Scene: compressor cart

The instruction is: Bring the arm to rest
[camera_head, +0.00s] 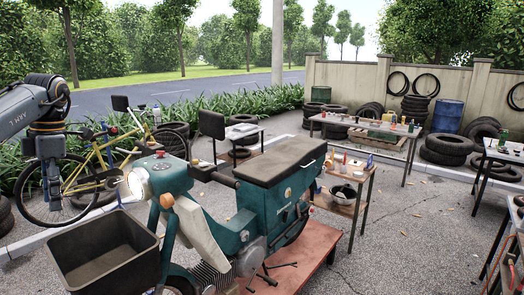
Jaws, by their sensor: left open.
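My left arm (22,108) comes in from the upper left, and its wrist bends downward. My left gripper (53,196) hangs below the wrist, pointing down, open, with nothing seen between its fingers. In the picture it overlaps the front wheel of a yellow bicycle (95,158); how far apart they are is hard to tell. The gripper is left of the teal scooter (168,180) and above and left of its dark front basket (105,262). My right arm and gripper are not in view.
The scooter, with a lidded cargo box (280,165), stands on a reddish platform (305,255). Worktables (372,134) with bottles and tools stand behind and right. Tires (447,148) and a blue barrel (447,116) line the wall. Paved ground between the tables is open.

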